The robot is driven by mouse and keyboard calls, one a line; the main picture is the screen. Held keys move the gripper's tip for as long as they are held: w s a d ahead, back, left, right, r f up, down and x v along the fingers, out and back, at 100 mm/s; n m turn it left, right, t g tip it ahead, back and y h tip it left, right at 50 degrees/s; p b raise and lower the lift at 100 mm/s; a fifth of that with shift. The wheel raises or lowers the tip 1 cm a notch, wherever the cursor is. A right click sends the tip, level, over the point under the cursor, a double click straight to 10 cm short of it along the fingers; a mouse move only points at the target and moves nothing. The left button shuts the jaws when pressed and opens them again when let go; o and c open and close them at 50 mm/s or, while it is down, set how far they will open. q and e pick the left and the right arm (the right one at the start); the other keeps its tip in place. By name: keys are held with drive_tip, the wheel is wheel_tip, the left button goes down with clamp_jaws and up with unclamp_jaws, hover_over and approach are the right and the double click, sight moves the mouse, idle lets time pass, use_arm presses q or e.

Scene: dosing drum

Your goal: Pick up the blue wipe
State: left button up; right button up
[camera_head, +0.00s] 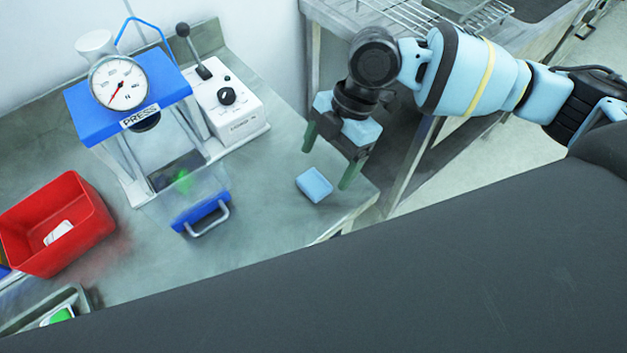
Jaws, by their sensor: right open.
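The blue wipe (314,185) is a small light-blue block lying on the grey worktop (270,215), near its right edge. My right gripper (329,163) reaches in from the upper right and points down. Its two dark green-tipped fingers are spread apart with nothing between them. In the picture the fingertips show just above and to the right of the wipe; I cannot tell the exact height gap. My left gripper is not in view.
A blue press (130,95) with a dial gauge and a blue-handled clear guard (205,215) stands left of the wipe. Behind is a white control box (228,100) with a lever. A red bin (85,225) sits at far left. Worktop around the wipe is clear.

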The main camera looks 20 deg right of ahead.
sight(312, 183)
drive_tip(key=shift+w+x, duration=0.2)
drive_tip(key=shift+x, duration=1.15)
drive_tip(key=shift+w+x, duration=0.15)
drive_tip(key=shift+x, duration=1.25)
drive_tip(key=shift+a, duration=0.1)
drive_tip(key=c, duration=1)
drive_tip(key=shift+c, duration=0.2)
drive_tip(key=shift+r, duration=0.1)
drive_tip(key=shift+r, duration=0.4)
drive_tip(key=r, duration=0.1)
drive_tip(key=s+r, duration=0.1)
drive_tip(key=shift+s+r, duration=0.1)
drive_tip(key=shift+r, duration=0.25)
drive_tip(key=s+a+r, duration=0.1)
drive_tip(key=s+a, duration=0.1)
drive_tip(key=s, duration=1.2)
drive_tip(key=shift+s+a+r+p, duration=0.2)
drive_tip(key=shift+s+a+p, duration=0.1)
drive_tip(key=shift+s+p, duration=0.05)
